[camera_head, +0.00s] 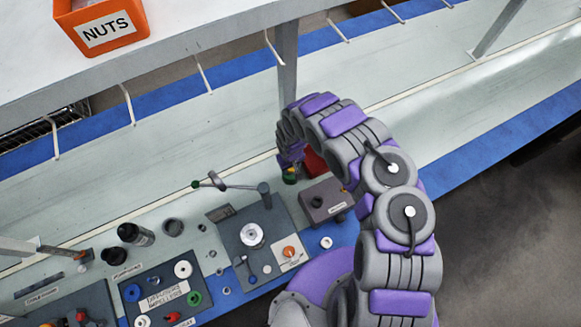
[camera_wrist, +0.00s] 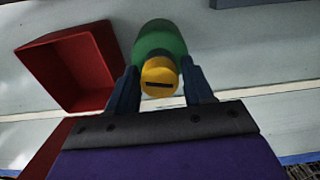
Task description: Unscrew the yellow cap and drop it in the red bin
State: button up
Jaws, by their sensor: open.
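The yellow cap (camera_wrist: 160,76) sits on the end of a green body (camera_wrist: 159,38) in the wrist view, with a dark slot across its face. My gripper (camera_wrist: 160,82) is open, its two dark fingers on either side of the cap with small gaps visible. In the head view the green and yellow piece (camera_head: 290,175) shows just below my gripper (camera_head: 291,160), partly hidden by it. The red bin (camera_wrist: 72,68) is left of the cap in the wrist view, open and apparently empty. In the head view the red bin (camera_head: 313,163) is partly hidden behind my arm.
A grey box (camera_head: 327,203) with knobs stands near the bin. Left of it are a dark plate with a lever (camera_head: 250,235), a board of coloured rings (camera_head: 165,297) and black cylinders (camera_head: 136,234). An orange NUTS bin (camera_head: 100,27) sits on the upper shelf. The bench behind is clear.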

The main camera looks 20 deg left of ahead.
jog(key=m+b, duration=0.2)
jog(key=m, duration=0.2)
jog(key=shift+f+m+b, duration=0.15)
jog(key=shift+m+b, duration=0.65)
jog(key=shift+b, duration=0.1)
jog(key=shift+m+b, duration=0.85)
jog(key=shift+m, duration=0.25)
jog(key=shift+m+b, duration=0.6)
jog(key=shift+b, duration=0.3)
jog(key=m+b, duration=0.2)
jog(key=shift+b, duration=0.35)
jog(key=m+b, duration=0.3)
jog(key=shift+d, duration=0.1)
jog(key=shift+m+b, duration=0.45)
jog(key=shift+m, duration=0.05)
jog(key=shift+r, duration=0.2)
jog(key=shift+c, duration=0.3)
